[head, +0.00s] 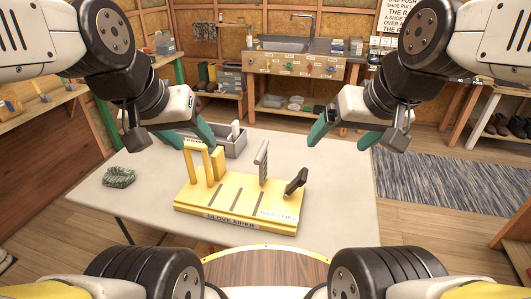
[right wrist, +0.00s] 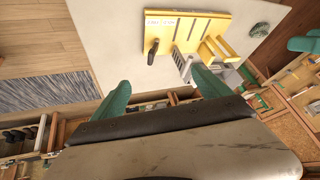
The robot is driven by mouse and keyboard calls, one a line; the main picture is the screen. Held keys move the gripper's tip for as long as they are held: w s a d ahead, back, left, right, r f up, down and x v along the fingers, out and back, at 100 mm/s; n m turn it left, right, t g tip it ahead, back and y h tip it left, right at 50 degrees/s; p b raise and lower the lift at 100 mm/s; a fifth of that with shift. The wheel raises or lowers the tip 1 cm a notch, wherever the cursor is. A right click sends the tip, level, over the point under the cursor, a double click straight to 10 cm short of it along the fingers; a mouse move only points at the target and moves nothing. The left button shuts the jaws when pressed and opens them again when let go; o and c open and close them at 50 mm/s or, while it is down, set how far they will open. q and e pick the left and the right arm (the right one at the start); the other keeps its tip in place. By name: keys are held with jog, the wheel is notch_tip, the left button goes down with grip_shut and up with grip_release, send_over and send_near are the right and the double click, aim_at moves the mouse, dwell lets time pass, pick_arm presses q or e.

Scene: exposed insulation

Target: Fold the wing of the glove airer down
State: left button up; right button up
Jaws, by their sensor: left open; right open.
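The glove airer (head: 238,205) is a yellow slotted board marked "GLOVE AIRER", lying on the pale table. A yellow upright frame (head: 188,163), which looks like its wing, stands at the board's left end. A grey upright piece (head: 262,161) stands near the middle back, and a black tilted lever (head: 296,182) at the right end. The board also shows in the right wrist view (right wrist: 190,38). My left gripper (head: 187,138) is open and empty, above and behind the frame. My right gripper (head: 345,138) is open and empty, beyond the board's right end; its fingers also show in the right wrist view (right wrist: 160,90).
A grey bin (head: 236,147) stands behind the board, close to the frame. A green patterned cloth item (head: 119,177) lies at the table's left. The table (head: 345,205) is bare right of the board. A sink bench (head: 300,64) stands at the back.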

jog(key=shift+c, duration=0.5)
jog(key=shift+w, duration=0.1)
jog(key=c, duration=0.3)
jog(key=w+m, duration=0.1)
jog(key=w+a+m+g, duration=0.1)
jog(key=m, duration=0.1)
jog(key=w+f+m+y, duration=0.1)
jog(key=w, duration=0.1)
jog(key=shift+a+m+g, duration=0.2)
jog(key=shift+m+g, duration=0.1)
jog(key=c, duration=1.1)
jog(key=w+m, duration=0.1)
jog(key=w+f+m+g+y, duration=0.1)
jog(key=w+m, duration=0.1)
jog(key=w+a+f+m, duration=0.1)
jog(key=w+m, duration=0.1)
jog(key=shift+w+a, duration=0.1)
jog(key=shift+w, duration=0.05)
grip_shut()
jog(key=w+a+f+m+g+y, duration=0.1)
jog(key=w+f+m+g+y, duration=0.1)
jog(key=w+f+m, duration=0.8)
jog(key=w+a+f+m, duration=0.1)
jog(key=w+a+f, duration=0.2)
jog(key=a+f, duration=0.4)
jog(key=shift+a+m, duration=0.4)
jog(key=shift+a, duration=0.8)
